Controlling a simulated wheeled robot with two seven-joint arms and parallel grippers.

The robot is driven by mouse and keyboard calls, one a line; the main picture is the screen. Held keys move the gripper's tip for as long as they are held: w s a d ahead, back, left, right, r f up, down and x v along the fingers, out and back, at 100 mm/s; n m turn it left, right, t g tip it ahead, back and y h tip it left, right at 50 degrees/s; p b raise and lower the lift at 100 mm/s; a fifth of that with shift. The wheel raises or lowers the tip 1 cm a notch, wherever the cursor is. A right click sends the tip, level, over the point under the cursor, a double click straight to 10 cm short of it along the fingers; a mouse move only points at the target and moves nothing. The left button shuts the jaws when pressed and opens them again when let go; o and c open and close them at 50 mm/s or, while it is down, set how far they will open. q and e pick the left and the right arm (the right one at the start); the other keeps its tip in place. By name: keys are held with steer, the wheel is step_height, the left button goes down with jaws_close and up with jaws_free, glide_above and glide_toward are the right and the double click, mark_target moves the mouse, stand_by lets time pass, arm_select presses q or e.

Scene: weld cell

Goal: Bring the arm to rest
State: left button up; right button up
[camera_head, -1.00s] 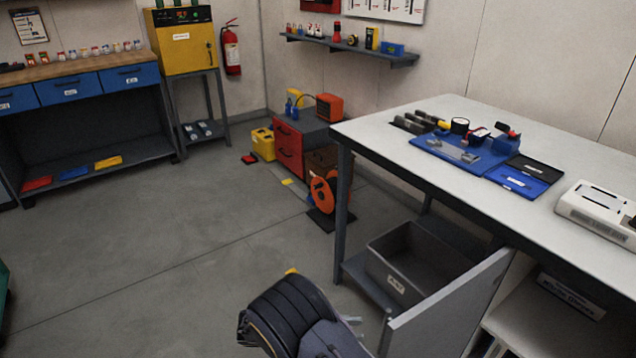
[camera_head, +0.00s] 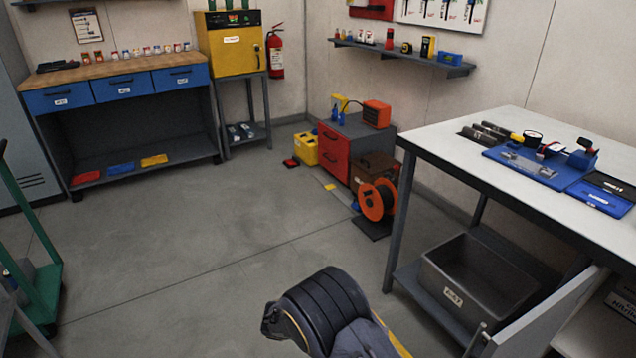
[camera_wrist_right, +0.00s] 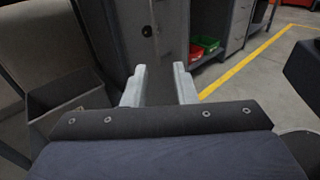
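In the right wrist view my right gripper (camera_wrist_right: 160,88) has its two pale fingers apart with nothing between them. It is open and empty, in front of a grey cabinet side. In the head view only a dark, ribbed part of my arm (camera_head: 330,310) shows at the bottom centre, over the floor. No gripper fingers show there. My left gripper is in neither view.
A white-topped table (camera_head: 450,140) with a grey bin (camera_head: 480,280) on its lower shelf stands at right. A grey panel (camera_head: 545,320) stands beside it. A green cart (camera_head: 40,295) is at left. The middle floor (camera_head: 190,240) is clear.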

steer(key=s+d+r+m+g+y, duration=0.3)
steer(key=s+d+r+m+y, duration=0.4)
steer(key=d+y, duration=0.3)
steer(key=s+a+r+m+t+y, duration=0.1)
steer(key=s+r+m+t+y, duration=0.6)
steer(key=s+m+t+y, duration=0.45)
step_height(320, 180, up, 16)
steer(key=p, duration=1.5)
steer(key=shift+s+n+h+p, duration=0.35)
steer(key=shift+h, duration=0.1)
steer(key=shift+a+f, duration=0.1)
